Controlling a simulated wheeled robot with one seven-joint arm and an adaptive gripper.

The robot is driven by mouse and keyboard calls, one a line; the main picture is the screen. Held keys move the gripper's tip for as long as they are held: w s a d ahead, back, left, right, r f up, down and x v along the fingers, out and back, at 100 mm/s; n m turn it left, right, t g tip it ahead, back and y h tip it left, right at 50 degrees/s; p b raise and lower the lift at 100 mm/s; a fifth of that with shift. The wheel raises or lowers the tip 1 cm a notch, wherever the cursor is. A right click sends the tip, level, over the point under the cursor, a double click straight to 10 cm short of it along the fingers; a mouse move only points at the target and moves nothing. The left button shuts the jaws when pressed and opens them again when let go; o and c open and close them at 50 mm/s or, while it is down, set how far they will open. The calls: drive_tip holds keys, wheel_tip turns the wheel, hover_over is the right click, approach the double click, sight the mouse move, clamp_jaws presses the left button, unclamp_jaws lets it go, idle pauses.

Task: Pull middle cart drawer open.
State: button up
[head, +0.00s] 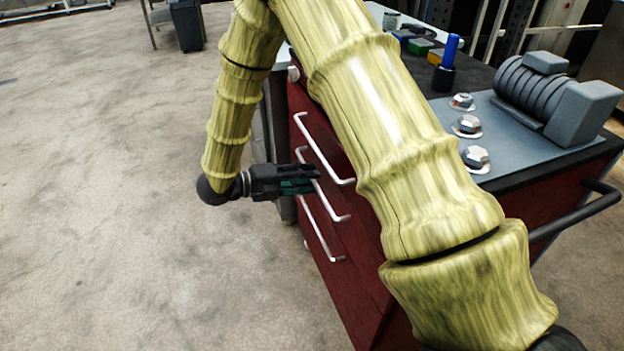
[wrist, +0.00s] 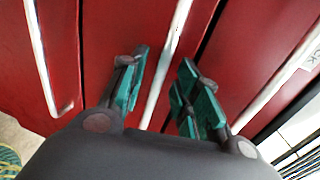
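The red cart (head: 362,285) has three white bar handles on its drawer fronts. The drawers look shut. My gripper (head: 316,179) is at the middle handle (head: 327,204) in the head view. In the wrist view my gripper (wrist: 164,62) has its green fingers apart, one on each side of the middle handle (wrist: 166,62). A gap shows between the bar and each finger, so the gripper is open. The top handle (head: 325,155) and bottom handle (head: 318,234) lie on either side. My arm hides part of the cart front.
A grey plate (head: 510,135) with several bolts and a grey ribbed part lies on the cart top, near a blue-handled tool (head: 450,50). A black push handle (head: 580,212) sticks out at right. The concrete floor (head: 120,200) at left is clear.

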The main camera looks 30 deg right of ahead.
drive_tip(key=shift+x, duration=0.9)
clamp_jaws()
drive_tip(key=shift+a, duration=0.15)
